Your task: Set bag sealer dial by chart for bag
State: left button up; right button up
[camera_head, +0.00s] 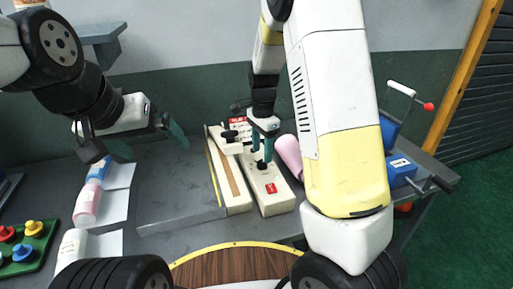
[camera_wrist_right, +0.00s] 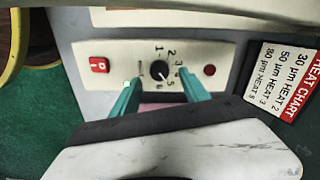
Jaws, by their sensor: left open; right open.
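The bag sealer (camera_head: 281,202) is a long cream unit on the grey bench. In the right wrist view its panel shows a black dial (camera_wrist_right: 160,69) ringed by numbers. The dial's pointer is too small to read surely. The heat chart (camera_wrist_right: 287,82) beside it reads 30 µm heat 2, 50 µm heat 3 and 80 µm heat 5. My right gripper (camera_head: 263,152) is over the sealer. Its teal fingers are open on either side of the dial; contact cannot be told. My left gripper (camera_head: 148,144) is open and empty above the bench's left part. I cannot tell which item is the bag.
A pink roll (camera_head: 288,152) lies right of the sealer. A blue device (camera_head: 400,168) with a crank stands further right. Bare bench lies left of the sealer.

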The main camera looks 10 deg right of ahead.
aim_at(262, 162)
jog(key=shift+r, duration=2)
jog(key=s+d+r+n+t+y, duration=0.1)
jog(key=s+r+n+t, duration=0.2)
jog(key=s+r+n, duration=0.3)
jog(key=s+d+r+n+t+y, duration=0.1)
jog(key=s+r+n, duration=0.6)
jog(key=s, duration=0.9)
notch_tip(262, 162, up, 2)
jog(key=shift+s+d+n+t, duration=0.15)
jog(key=shift+d+n+t, duration=0.15)
jog(key=shift+d+t, duration=0.65)
